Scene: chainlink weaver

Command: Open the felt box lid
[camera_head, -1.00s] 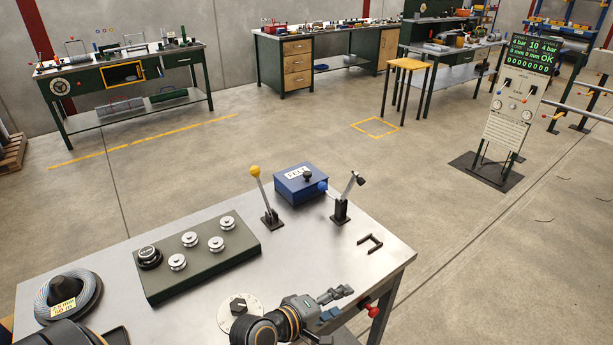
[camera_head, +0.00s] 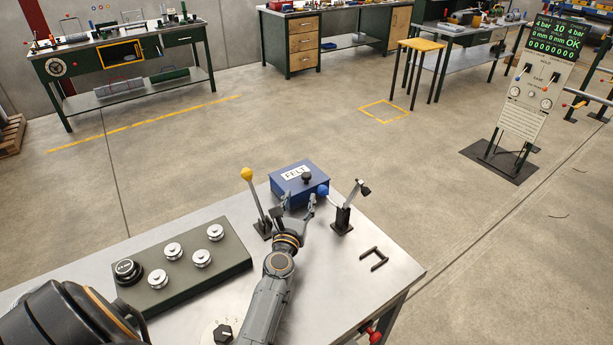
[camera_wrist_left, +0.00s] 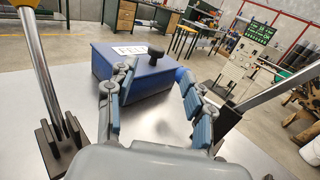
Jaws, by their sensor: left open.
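The felt box (camera_head: 292,196) is blue with a white FELT label and stands at the back edge of the metal bench. Its lid looks shut, and a black knob (camera_head: 307,177) stands up from it. The box also shows in the left wrist view (camera_wrist_left: 150,82), with its knob (camera_wrist_left: 156,54) between and beyond my fingertips. My left gripper (camera_head: 296,206) is open and empty, just in front of the box. In the left wrist view its two fingers (camera_wrist_left: 156,72) are spread, with the box front between them. My right gripper is not in view.
A yellow-knobbed lever (camera_head: 255,198) stands close left of the gripper. A lever with a blue ball (camera_head: 323,190) on a black stand (camera_head: 342,217) is close right. A green panel with several spools (camera_head: 180,273) lies left; a dark U-shaped bracket (camera_head: 374,257) lies right.

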